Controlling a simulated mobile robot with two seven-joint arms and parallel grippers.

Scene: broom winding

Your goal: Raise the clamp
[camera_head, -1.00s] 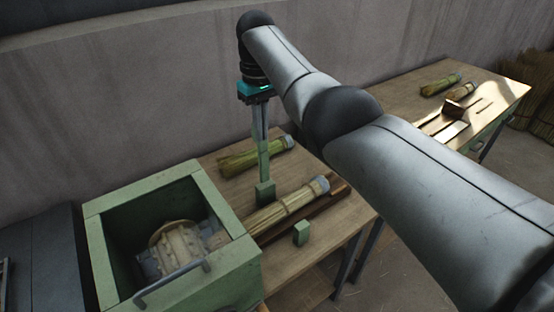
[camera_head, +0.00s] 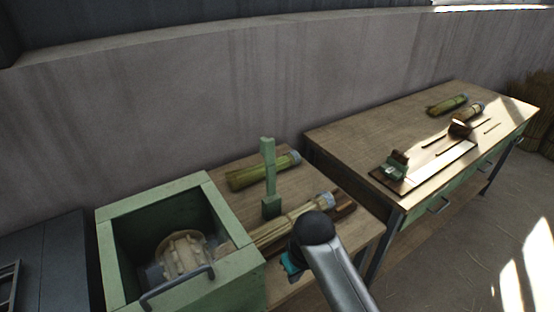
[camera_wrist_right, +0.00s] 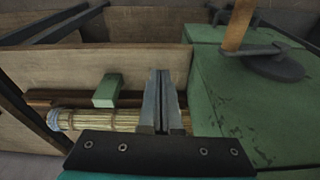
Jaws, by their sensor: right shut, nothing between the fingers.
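The clamp (camera_head: 269,180) is a green upright bar with a block at its foot, standing by the broom bundle (camera_head: 290,221) on the left bench. My right gripper (camera_wrist_right: 160,78) is shut and empty in the right wrist view, its fingers side by side. In the head view, only its teal body shows, low in front of the bundle and apart from the clamp; my arm hides the fingers. The right wrist view also shows the bundle (camera_wrist_right: 95,120) and a green block (camera_wrist_right: 107,91); I cannot tell which part that block is. My left gripper is not in view.
The green winding machine (camera_head: 240,268) stands left of the clamp. A loose straw bundle (camera_head: 255,173) lies behind it. The right-hand table (camera_head: 365,135) carries more bundles and a green-and-brown fixture (camera_head: 395,166). The wall stands close behind the benches.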

